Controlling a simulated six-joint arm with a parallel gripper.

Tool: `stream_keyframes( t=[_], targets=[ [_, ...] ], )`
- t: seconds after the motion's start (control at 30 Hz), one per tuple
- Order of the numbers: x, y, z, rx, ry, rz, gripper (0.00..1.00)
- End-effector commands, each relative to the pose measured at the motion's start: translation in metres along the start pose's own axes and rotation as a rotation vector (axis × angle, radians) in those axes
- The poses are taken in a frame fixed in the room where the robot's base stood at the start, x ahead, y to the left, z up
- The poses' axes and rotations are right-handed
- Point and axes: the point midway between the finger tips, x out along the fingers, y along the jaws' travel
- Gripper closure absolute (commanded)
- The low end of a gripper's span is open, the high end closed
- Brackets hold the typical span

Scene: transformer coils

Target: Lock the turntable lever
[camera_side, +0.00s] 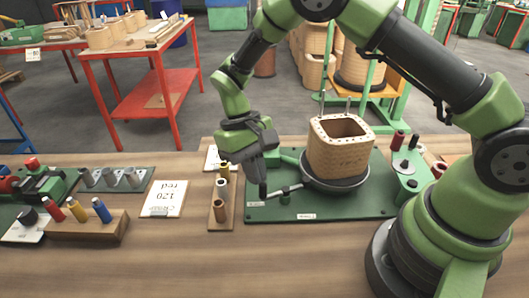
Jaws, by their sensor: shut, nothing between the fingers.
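The turntable (322,182) is a dark round plate on a green baseplate (344,208). A square tan wound coil (342,158) stands upright on it, open at the top. A thin metal lever (286,190) lies at the turntable's left front, pointing left. My gripper (263,194) points down at the lever's left end, with its fingers together. Its tip appears to be at or very near the lever end; I cannot tell whether they touch.
A wooden strip with several spools (221,211) stands just left of the baseplate. A white card (164,198), a wooden block with coloured tools (88,226) and a green clamp device (42,182) are farther left. Bare tabletop (200,262) lies in front.

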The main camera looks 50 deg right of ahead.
Motion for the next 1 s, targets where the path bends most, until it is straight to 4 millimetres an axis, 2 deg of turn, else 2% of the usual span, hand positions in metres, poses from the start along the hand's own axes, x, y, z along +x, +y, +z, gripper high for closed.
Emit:
stream_keyframes(
  t=[0.47, 0.67, 0.93, 1.0],
  targets=[
    [0.001, 0.000, 0.000, 0.000, -0.003, 0.001, 1.00],
    [-0.002, 0.002, -0.009, 0.001, 0.000, 0.001, 1.00],
    [-0.016, 0.009, -0.040, 0.002, 0.003, -0.001, 1.00],
    [-0.038, 0.010, -0.038, 0.001, 0.007, -0.002, 1.00]
  ],
)
